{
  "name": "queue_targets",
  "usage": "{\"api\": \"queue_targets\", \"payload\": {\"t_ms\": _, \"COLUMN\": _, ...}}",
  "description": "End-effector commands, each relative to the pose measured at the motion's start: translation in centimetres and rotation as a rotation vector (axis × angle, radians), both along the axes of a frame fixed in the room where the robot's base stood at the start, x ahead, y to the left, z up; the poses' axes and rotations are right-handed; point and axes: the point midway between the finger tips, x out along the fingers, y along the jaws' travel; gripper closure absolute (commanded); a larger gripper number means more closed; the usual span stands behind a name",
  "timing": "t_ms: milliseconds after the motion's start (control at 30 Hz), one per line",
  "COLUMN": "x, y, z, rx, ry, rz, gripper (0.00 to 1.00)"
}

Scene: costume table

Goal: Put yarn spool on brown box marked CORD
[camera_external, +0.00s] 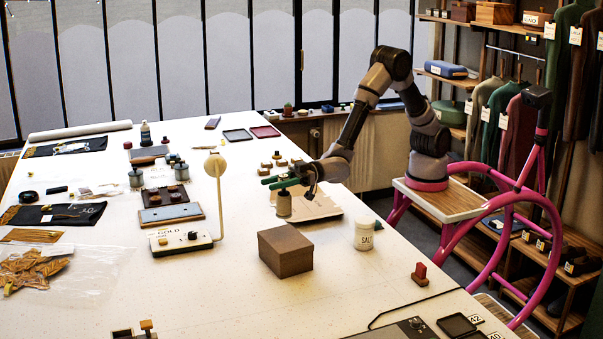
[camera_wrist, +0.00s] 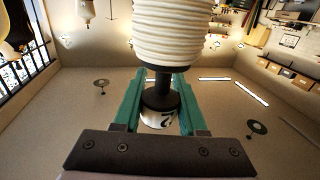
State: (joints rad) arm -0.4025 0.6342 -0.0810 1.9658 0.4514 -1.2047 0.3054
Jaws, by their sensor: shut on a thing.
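In the wrist view, which appears upside down, the spool (camera_wrist: 172,32) has a cream ribbed body and a black neck. The green fingers of my gripper (camera_wrist: 160,92) are shut on that neck, one on each side. I cannot tell whether the spool's base touches the table. The closed brown box (camera_external: 286,251) stands in front of the spool, apart from it. No CORD marking is readable on it.
A pale flat board (camera_external: 318,208) lies behind the spool. A white SALT jar (camera_external: 364,233) stands right of the brown box. A lamp-like stand on a GOLD-marked base (camera_external: 180,241) is to the left. The table is clear between that base and the box.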

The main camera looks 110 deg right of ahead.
Motion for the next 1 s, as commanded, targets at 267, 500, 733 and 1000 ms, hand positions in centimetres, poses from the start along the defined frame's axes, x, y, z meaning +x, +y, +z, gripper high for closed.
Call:
{"api": "queue_targets", "payload": {"t_ms": 267, "x": 0.0, "y": 0.1, "z": -3.7, "rx": 0.001, "ry": -0.001, "rz": 0.000, "gripper": 1.00}}
{"api": "queue_targets", "payload": {"t_ms": 500, "x": 0.0, "y": 0.1, "z": -6.7, "rx": 0.000, "ry": 0.002, "rz": 0.001, "gripper": 1.00}}
{"api": "queue_targets", "payload": {"t_ms": 733, "x": 0.0, "y": 0.1, "z": -7.4, "rx": 0.001, "ry": -0.002, "rz": 0.000, "gripper": 1.00}}
{"api": "queue_targets", "payload": {"t_ms": 1000, "x": -0.1, "y": 0.1, "z": -7.8, "rx": 0.001, "ry": -0.001, "rz": 0.000, "gripper": 0.36}}
